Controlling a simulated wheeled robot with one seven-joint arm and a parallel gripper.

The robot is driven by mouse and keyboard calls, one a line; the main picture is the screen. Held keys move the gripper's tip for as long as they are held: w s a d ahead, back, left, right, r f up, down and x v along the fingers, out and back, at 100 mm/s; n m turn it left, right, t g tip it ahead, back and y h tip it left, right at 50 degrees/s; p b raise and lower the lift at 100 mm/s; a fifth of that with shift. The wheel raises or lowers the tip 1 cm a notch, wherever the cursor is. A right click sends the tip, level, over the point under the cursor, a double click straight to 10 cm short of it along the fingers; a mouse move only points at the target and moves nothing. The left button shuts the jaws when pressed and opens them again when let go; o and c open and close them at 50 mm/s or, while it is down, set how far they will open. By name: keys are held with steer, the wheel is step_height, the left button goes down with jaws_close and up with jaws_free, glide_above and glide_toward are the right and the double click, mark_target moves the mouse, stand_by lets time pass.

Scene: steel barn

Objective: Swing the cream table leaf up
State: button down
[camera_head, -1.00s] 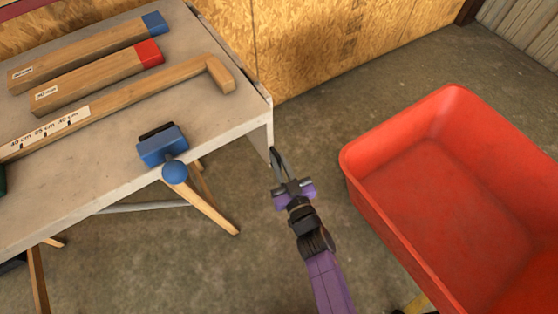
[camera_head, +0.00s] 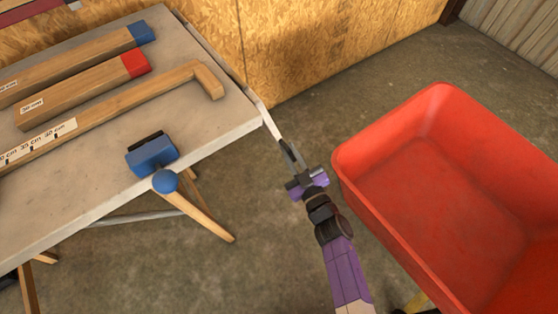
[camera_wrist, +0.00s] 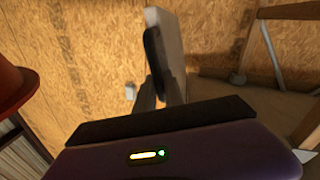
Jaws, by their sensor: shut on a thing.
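The cream table leaf (camera_head: 268,120) is hinged along the right end of the pale table (camera_head: 215,118). In the head view it shows nearly edge-on as a thin pale strip, tilted outward from the table end, not level with the top. My gripper (camera_head: 291,156) is shut on the leaf's outer edge, near its front corner. In the wrist view the leaf (camera_wrist: 171,45) is a pale slab between my fingers, with a dark finger pad against its left side. Most of the leaf's face is hidden.
A red tub (camera_head: 440,190) stands close to the right of my arm. On the table lie a wooden hook-ended gauge (camera_head: 130,105), blue-ended (camera_head: 75,70) and red-ended (camera_head: 85,92) wooden bars, and a blue block (camera_head: 152,155) at the front edge. A chipboard wall (camera_head: 320,40) stands behind.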

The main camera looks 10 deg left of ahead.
steer(key=shift+w+d+r+n+t, duration=0.1)
steer(key=shift+w+d+r+n, duration=0.3)
steer(key=shift+w+d, duration=0.2)
steer(key=shift+w+d+r+n+t, duration=0.1)
steer(key=shift+w+d+r+n, duration=0.15)
steer(key=shift+w+d+n, duration=0.3)
steer(key=shift+w+d+r+n+t, duration=0.1)
steer(key=shift+w+d+r+n, duration=0.3)
steer(key=shift+w, duration=0.3)
steer(key=shift+d, duration=0.1)
steer(key=c, duration=1.5)
jaws_free()
steer(key=shift+o, duration=0.2)
steer(key=p+v, duration=0.1)
steer(key=v, duration=0.6)
steer(key=shift+s+d, duration=0.25)
steer(key=shift+s, duration=0.05)
steer(key=shift+f, duration=0.1)
